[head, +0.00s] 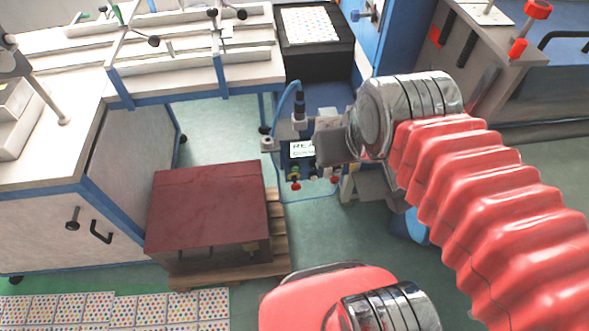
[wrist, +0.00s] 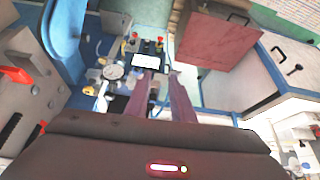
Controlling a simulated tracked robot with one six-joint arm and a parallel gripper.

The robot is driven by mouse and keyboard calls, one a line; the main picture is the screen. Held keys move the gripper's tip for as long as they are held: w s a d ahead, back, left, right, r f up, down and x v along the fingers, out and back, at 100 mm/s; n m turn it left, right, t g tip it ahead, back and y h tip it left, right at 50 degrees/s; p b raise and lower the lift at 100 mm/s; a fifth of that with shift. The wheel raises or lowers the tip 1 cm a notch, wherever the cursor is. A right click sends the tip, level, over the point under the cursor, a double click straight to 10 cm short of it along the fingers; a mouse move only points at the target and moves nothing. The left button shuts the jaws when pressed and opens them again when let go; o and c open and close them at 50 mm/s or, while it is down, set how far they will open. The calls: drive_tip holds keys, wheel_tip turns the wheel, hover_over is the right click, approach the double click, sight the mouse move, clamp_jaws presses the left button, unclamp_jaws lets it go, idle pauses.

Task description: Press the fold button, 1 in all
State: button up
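A small control panel with a lit white display (head: 303,149) stands in the middle of the head view, with small knobs under it. A red button (head: 295,186) shows at its lower left and another red knob (head: 334,179) to the right. I cannot read which is the fold button. In the wrist view the display (wrist: 145,61) lies just beyond the fingertips, with red buttons (wrist: 133,36) behind it. My gripper (wrist: 161,76) has its two fingers apart with nothing between them, pointing at the panel. In the head view my gripper is partly hidden by the wrist.
A round gauge (wrist: 113,70) sits left of the fingers. A dark red box (head: 208,205) stands on a wooden pallet (head: 277,225). A white workbench (head: 60,90) is at left, a blue-framed machine (head: 385,45) behind.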

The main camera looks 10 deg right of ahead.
clamp_jaws()
idle(1.1)
